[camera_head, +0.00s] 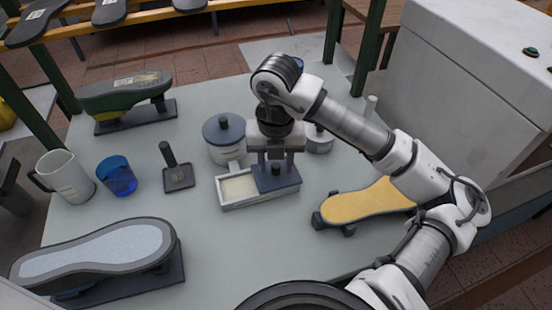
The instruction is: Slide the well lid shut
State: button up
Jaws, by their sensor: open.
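The well (233,203) is a shallow light-grey rectangular tray with a cream-coloured inside, near the middle of the table. Its blue lid (291,181) covers the right part and leaves the left part open. A dark knob (276,169) stands up on the lid. My gripper (276,164) points down over the lid with its jaws open, one finger on each side of the knob. From this view I cannot tell whether the fingers touch the knob.
Behind the well stand a white pot with a blue lid (223,136) and a smaller pot (319,140). A black-handled tool (173,166), a blue cup (117,176) and a white mug (65,177) stand left.

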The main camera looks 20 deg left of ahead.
grip_shut()
dwell(0.3)
jog(key=shift+a+f, duration=0.1)
jog(key=s+a+b, duration=0.1)
jog(key=a, duration=0.1)
jog(key=s+a+b, duration=0.1)
jog(key=s+a, duration=0.1)
jog(key=s+a+b, duration=0.1)
jog(key=s+a, duration=0.1)
jog(key=a, duration=0.1)
jog(key=shift+a, duration=0.1)
grip_release()
jog(key=shift+a, duration=0.15)
